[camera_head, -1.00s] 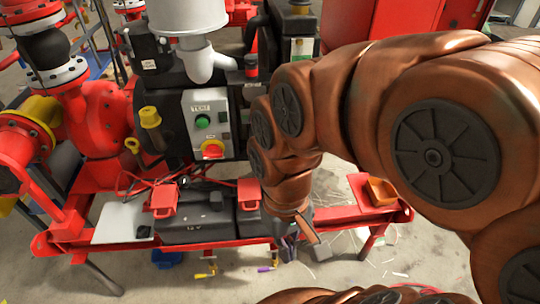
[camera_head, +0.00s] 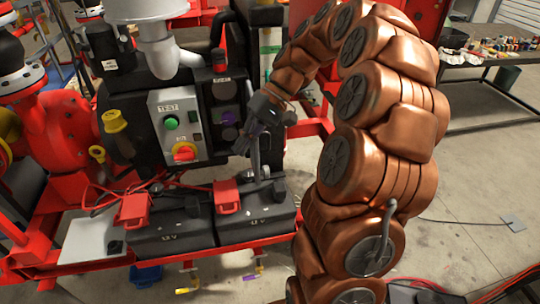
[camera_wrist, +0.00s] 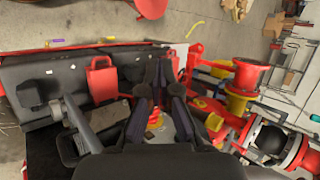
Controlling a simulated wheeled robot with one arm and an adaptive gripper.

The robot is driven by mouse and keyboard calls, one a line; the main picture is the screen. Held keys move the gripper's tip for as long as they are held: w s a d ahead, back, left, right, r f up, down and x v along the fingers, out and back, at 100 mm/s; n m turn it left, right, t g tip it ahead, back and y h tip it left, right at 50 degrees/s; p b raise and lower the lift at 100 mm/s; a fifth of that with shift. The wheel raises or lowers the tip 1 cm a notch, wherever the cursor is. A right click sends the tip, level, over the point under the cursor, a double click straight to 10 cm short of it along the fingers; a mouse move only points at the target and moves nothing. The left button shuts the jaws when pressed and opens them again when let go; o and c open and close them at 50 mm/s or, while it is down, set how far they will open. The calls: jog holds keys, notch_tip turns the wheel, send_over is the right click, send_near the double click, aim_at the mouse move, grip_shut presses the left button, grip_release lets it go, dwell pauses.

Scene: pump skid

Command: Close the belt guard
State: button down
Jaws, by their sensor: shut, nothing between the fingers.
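My gripper (camera_head: 244,142) is in front of the right side of the black pump unit (camera_head: 118,75), beside the grey control panel (camera_head: 178,125). In the wrist view its dark fingers (camera_wrist: 159,70) are close together and hold nothing. I cannot make out a belt guard for certain in either view; my arm covers part of the skid's right side. A grey lever-like part (camera_wrist: 85,125) shows left of the fingers in the wrist view; I cannot tell what it belongs to.
Two black batteries (camera_head: 172,240) with red clamps (camera_head: 133,210) and cables stand below the gripper on the red skid frame (camera_head: 40,262). A white plate (camera_head: 88,240) lies left of them. A workbench (camera_head: 490,58) stands far right; the floor between is mostly clear.

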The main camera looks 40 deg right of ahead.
jog(key=w+d+f+m+t+y+b, duration=0.1)
jog(key=d+f+m+t+b, duration=0.2)
jog(key=d, duration=0.9)
jog(key=d+f+t+y, duration=0.15)
jog(key=d+f, duration=0.35)
jog(key=d, duration=0.7)
jog(key=shift+t+h, duration=0.35)
jog(key=shift+t, duration=0.1)
jog(key=shift+w+a+r+b+x, duration=0.1)
jog(key=shift+a+r+b+x, duration=0.2)
jog(key=shift+x, duration=2)
jog(key=shift+w+a+r+p+x, duration=0.1)
jog(key=shift+r+x, duration=0.3)
jog(key=shift+x, duration=1.9)
jog(key=shift+w+a+r+b+x, duration=0.1)
jog(key=shift+a+r+b+x, duration=0.2)
jog(key=shift+x, duration=2.05)
jog(key=shift+d+r, duration=0.1)
jog(key=shift+d, duration=0.1)
